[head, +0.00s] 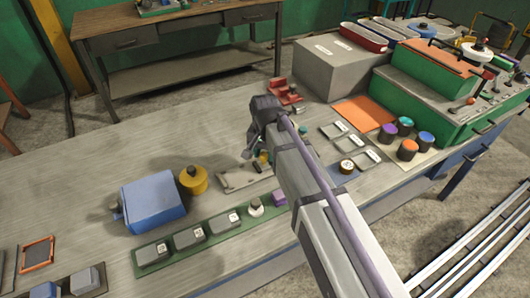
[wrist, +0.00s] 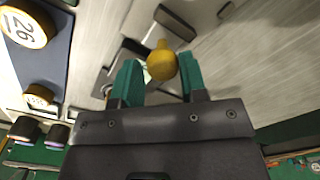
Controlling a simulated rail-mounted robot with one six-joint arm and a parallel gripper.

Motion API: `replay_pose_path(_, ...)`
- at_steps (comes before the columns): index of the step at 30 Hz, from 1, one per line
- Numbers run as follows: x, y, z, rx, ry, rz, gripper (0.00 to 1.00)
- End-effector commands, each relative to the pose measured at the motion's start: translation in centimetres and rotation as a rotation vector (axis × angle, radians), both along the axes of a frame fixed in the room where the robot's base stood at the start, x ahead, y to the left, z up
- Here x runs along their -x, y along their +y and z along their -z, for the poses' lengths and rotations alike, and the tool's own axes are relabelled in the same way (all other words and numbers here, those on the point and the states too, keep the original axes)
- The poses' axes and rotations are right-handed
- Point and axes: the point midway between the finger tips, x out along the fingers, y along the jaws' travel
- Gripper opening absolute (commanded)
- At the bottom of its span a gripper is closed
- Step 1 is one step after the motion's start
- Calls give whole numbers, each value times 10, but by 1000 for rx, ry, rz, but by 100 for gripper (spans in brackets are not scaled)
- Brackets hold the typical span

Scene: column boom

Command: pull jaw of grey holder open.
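A light grey holder (head: 238,179) lies on the bench in the head view, just left of my arm. My gripper (head: 260,155) is low over the bench by its far right end; my arm partly hides this spot. In the wrist view my gripper (wrist: 160,78) has two green fingers set apart. A yellow round knob (wrist: 162,62) shows between their tips, with a narrow gap at the left; contact on the right cannot be told. Grey parts (wrist: 172,24) with a dark pad lie just beyond the knob, probably the holder. Its jaw gap is not clear.
A blue box (head: 152,203) and a yellow cylinder (head: 193,180) stand left of the holder. A green rail of grey blocks (head: 188,238) lies in front. A red vise (head: 284,91) is behind my gripper. Labelled blocks and jars (head: 408,149) stand to the right.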

Motion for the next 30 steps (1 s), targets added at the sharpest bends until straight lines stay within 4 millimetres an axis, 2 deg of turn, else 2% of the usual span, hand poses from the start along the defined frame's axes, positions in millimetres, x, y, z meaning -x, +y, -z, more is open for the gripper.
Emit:
replay_pose_path(1,0,0,0,0,0,1,42)
replay_pose_path(6,0,0,0,-1,1,0,58)
replay_pose_path(13,0,1,-1,-2,1,0,58)
replay_pose_path(16,1,1,-8,-2,1,-1,58)
replay_pose_path(20,1,1,-32,-2,1,0,58)
replay_pose_path(27,0,0,-92,-1,1,0,58)
replay_pose_path(30,0,0,-107,-1,1,0,58)
